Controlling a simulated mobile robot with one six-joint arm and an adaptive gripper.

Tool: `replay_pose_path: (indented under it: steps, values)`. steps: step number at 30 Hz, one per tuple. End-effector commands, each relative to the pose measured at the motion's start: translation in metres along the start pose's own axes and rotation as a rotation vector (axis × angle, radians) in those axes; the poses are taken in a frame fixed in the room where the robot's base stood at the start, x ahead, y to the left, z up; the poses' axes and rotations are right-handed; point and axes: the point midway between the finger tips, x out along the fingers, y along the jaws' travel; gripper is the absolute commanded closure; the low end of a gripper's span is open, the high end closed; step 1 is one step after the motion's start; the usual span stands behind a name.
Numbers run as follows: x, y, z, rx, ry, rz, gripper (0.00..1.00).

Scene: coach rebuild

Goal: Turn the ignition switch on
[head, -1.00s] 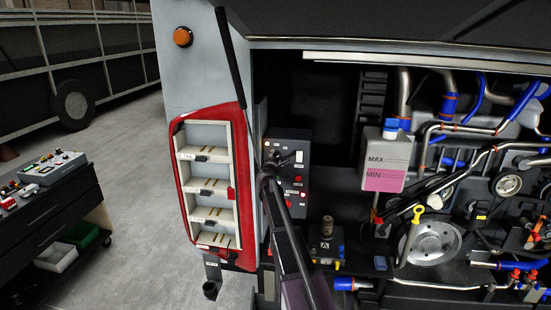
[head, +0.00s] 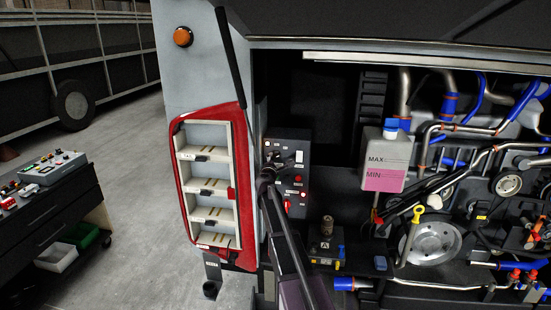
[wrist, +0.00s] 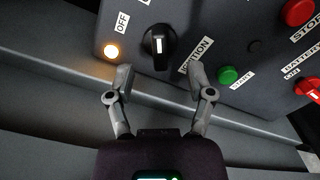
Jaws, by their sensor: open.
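The ignition switch (wrist: 158,45) is a black round knob with a white mark on a dark control panel (wrist: 210,20). Its OFF label (wrist: 122,22) and IGNITION label (wrist: 195,55) stand on either side of it in the wrist view. My gripper (wrist: 160,76) is open, with its two fingertips apart just below the knob in the picture, one toward each side. The fingers hold nothing; I cannot tell whether they touch the panel. In the head view my arm hides part of the panel (head: 306,150).
A lit amber lamp (wrist: 111,52) is by the left finger. A green START button (wrist: 228,75), a red STOP button (wrist: 299,12) and a red battery switch (wrist: 308,88) are to the right. A coolant tank (head: 388,160) stands right of the panel.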

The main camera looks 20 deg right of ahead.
Motion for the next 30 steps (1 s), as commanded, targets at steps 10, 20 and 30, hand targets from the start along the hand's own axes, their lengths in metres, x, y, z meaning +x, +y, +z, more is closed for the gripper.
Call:
replay_pose_path:
  steps: [10, 20, 30]
  values:
    - [-0.027, 0.0, 0.0, 0.0, 0.0, 0.0, 0.31]
    - [-0.049, 0.0, 0.0, 0.0, 0.0, 0.0, 0.31]
    - [-0.053, 0.0, 0.0, 0.0, 0.0, 0.0, 0.31]
